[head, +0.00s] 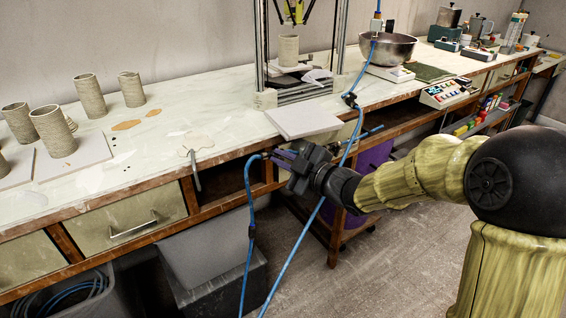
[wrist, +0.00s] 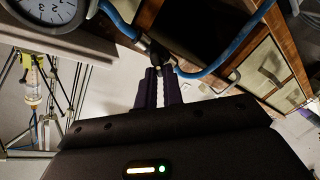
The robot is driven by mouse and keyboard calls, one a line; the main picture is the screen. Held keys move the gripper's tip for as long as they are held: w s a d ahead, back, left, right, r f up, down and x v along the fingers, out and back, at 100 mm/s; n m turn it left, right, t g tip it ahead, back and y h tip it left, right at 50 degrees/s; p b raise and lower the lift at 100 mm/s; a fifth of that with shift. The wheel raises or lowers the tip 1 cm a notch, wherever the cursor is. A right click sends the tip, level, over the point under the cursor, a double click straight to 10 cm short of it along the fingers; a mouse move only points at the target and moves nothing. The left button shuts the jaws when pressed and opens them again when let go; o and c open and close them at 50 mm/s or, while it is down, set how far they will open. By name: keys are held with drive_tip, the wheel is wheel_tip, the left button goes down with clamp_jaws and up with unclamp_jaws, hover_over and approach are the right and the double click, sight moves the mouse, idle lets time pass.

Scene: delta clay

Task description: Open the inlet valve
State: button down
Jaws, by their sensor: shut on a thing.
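The inlet valve (head: 267,155) is a small dark fitting on a blue hose at the front edge of the workbench. It also shows in the wrist view (wrist: 148,46), just beyond my fingertips. My gripper (head: 281,157) reaches it from the right in the head view. In the wrist view its two purple fingers (wrist: 162,70) are close together, shut on the valve's handle. The handle itself is mostly hidden between the fingertips, so I cannot tell its angle.
The blue hose (head: 249,215) hangs from the valve toward the floor. A round gauge (wrist: 45,8) is at the wrist view's upper left. Several clay cups (head: 89,96) stand on the workbench (head: 90,180). A frame with a clay printer (head: 289,50) stands behind. A grey bin (head: 215,265) is below.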

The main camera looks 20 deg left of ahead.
drive_tip(key=n+g, duration=0.1)
drive_tip(key=n, duration=0.2)
drive_tip(key=n+h+b, duration=0.1)
drive_tip(key=n, duration=0.3)
drive_tip(key=shift+f+g, duration=0.2)
drive_tip(key=shift+g, duration=0.2)
drive_tip(key=shift+s, duration=0.1)
drive_tip(key=c, duration=1.5)
unclamp_jaws()
drive_tip(key=shift+c, duration=0.2)
drive_tip(key=shift+r, duration=0.1)
drive_tip(key=p+v, duration=0.3)
drive_tip(key=v, duration=1.4)
drive_tip(key=shift+s+d, duration=0.15)
drive_tip(key=shift+d, duration=0.05)
